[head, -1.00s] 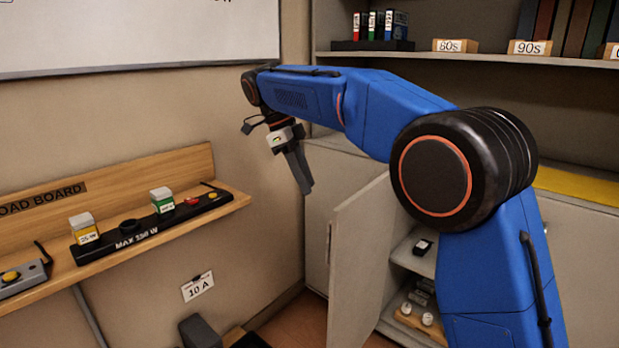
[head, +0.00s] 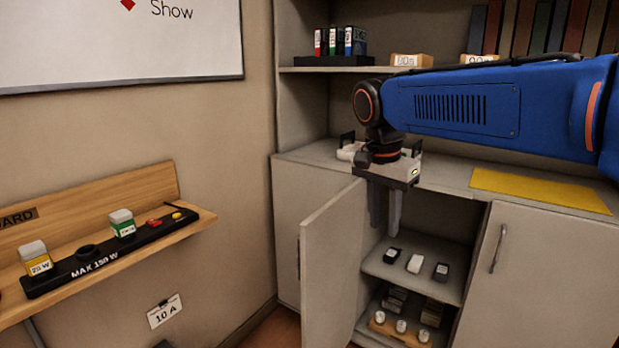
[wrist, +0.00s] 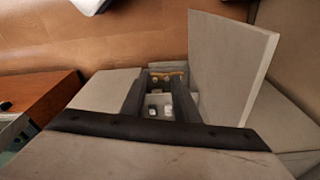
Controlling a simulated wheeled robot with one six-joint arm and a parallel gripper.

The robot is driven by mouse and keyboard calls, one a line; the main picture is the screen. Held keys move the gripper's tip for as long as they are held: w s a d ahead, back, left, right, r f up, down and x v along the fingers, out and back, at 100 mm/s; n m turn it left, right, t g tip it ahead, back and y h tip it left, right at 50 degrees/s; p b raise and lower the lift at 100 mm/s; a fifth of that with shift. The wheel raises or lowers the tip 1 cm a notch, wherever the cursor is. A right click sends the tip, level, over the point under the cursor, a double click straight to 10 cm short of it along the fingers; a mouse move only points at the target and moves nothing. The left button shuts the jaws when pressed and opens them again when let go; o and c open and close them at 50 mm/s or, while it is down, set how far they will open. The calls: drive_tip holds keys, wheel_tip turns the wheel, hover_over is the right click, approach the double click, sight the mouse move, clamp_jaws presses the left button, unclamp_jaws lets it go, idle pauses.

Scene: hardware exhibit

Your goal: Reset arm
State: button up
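My gripper (head: 385,226) hangs pointing down in front of the open cabinet (head: 440,190), near the counter edge and the open door. It is empty. In the wrist view its two dark fingers (wrist: 160,80) stand apart, with the cabinet shelves and small items showing between them. My blue arm reaches in from the right in the head view, above the counter.
The cabinet door (head: 333,262) stands open just left of my gripper. Small blocks (head: 415,263) sit on the cabinet's upper shelf. A wooden load board (head: 140,182) is on the left wall. A yellow mat (head: 540,191) lies on the counter.

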drive_tip(key=s+d+f+n+t, duration=0.1)
drive_tip(key=s+d+f+n, duration=0.3)
drive_tip(key=s, duration=0.7)
drive_tip(key=s+d+f+n+t+y, duration=0.1)
drive_tip(key=s+d+f+n+t, duration=0.1)
drive_tip(key=s+d+f+n, duration=0.3)
drive_tip(key=s+d+f, duration=0.4)
drive_tip(key=s+f, duration=0.1)
drive_tip(key=f, duration=0.2)
drive_tip(key=shift+s+f+t, duration=0.25)
drive_tip(key=shift+s+t, duration=0.05)
drive_tip(key=shift+s, duration=0.1)
